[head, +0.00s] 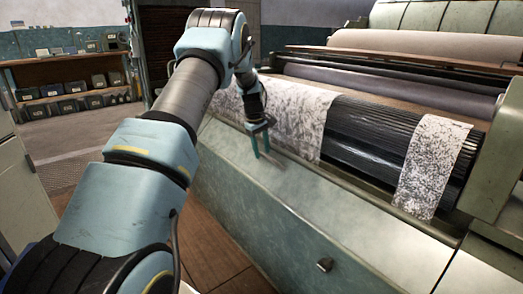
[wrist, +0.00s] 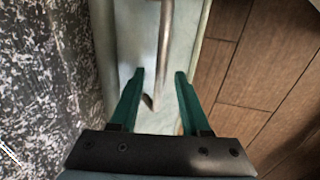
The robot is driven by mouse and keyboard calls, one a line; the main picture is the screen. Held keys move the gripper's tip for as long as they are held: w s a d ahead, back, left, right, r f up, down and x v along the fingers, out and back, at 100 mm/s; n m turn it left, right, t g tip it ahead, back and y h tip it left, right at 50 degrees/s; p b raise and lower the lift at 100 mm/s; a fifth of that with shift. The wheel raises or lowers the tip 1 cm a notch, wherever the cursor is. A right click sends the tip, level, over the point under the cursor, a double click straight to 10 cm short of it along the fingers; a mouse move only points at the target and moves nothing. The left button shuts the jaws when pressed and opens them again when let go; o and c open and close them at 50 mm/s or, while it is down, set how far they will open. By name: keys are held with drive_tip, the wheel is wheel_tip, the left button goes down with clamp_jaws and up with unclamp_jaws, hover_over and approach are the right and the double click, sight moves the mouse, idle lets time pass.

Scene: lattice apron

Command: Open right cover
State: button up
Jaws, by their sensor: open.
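A long pale grey-green cover panel (head: 300,205) slopes along the front of the machine. I cannot tell from the frames where one cover ends and another begins. My gripper (head: 262,154) is open and empty over the panel's upper left part. In the wrist view, my gripper (wrist: 160,72) points at a pale panel (wrist: 128,45). A thin metal bar handle (wrist: 164,38) shows in the gap between its fingers, not gripped. I cannot tell how far the fingertips are from it. A small dark knob (head: 325,265) sits lower right on the panel.
A patterned fabric roll (head: 305,118) and a dark ribbed roller (head: 370,145) lie just behind the panel. Another patterned strip (head: 432,165) wraps the roller's right end. Wooden floor (head: 205,245) is clear in front. Shelves with boxes (head: 75,85) stand far left.

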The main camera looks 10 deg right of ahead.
drive_tip(key=shift+c, duration=0.4)
clamp_jaws()
idle(0.9)
